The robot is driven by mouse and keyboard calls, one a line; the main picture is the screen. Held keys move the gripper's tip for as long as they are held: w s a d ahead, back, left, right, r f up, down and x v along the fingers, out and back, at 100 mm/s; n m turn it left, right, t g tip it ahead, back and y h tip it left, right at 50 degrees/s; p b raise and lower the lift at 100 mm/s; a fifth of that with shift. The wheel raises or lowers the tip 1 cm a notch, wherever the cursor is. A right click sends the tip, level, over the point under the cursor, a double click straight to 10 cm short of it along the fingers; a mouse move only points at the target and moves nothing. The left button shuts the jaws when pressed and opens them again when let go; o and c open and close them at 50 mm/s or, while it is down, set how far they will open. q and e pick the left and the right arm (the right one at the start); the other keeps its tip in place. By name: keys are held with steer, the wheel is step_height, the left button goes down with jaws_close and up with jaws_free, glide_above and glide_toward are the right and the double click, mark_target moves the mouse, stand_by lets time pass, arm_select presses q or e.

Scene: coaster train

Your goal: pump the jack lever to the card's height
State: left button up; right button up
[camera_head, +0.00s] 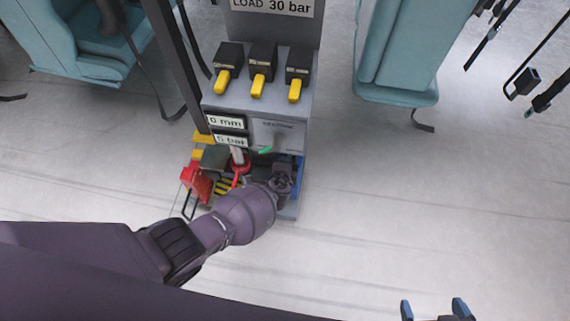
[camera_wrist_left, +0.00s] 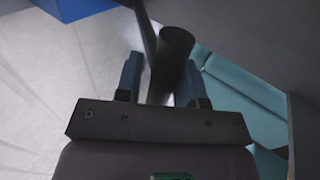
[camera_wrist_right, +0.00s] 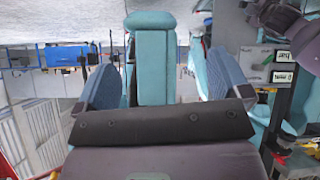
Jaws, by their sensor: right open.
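A grey jack console (camera_head: 255,105) stands upright in the head view. Its displays (camera_head: 226,122) read "0 mm" and "5 bar", and a plate (camera_head: 272,6) above reads "LOAD 30 bar". My left arm reaches over the console's foot, hiding its left gripper there. In the left wrist view, the left gripper (camera_wrist_left: 158,82) has its fingers close around a dark round bar, apparently the jack lever (camera_wrist_left: 176,48); a thin bright strip shows beside it. My right gripper (camera_head: 433,308) is open and empty at the lower right; it also shows in the right wrist view (camera_wrist_right: 160,88).
Three yellow-handled valves (camera_head: 260,85) sit on the console's upper ledge. A red part (camera_head: 196,184) stands at its lower left. Teal seats (camera_head: 398,50) flank the console, and dark straps (camera_head: 525,85) hang at the right. The pale floor at right is clear.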

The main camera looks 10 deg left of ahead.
arm_select(q)
steer(key=o, duration=0.3)
steer(key=shift+o, duration=0.2)
arm_select(e)
steer(key=shift+s+f, duration=0.1)
arm_select(q)
steer(key=shift+s+r+p, duration=0.25)
steer(key=shift+r+p, duration=0.1)
steer(key=shift+r, duration=0.1)
steer(key=p+v, duration=0.4)
steer(key=v, duration=0.5)
steer(key=shift+s+p, duration=0.3)
steer(key=shift+s, duration=0.15)
arm_select(e)
steer(key=r, duration=0.1)
steer(key=s+r+m, duration=0.1)
steer(key=shift+d+r, duration=0.3)
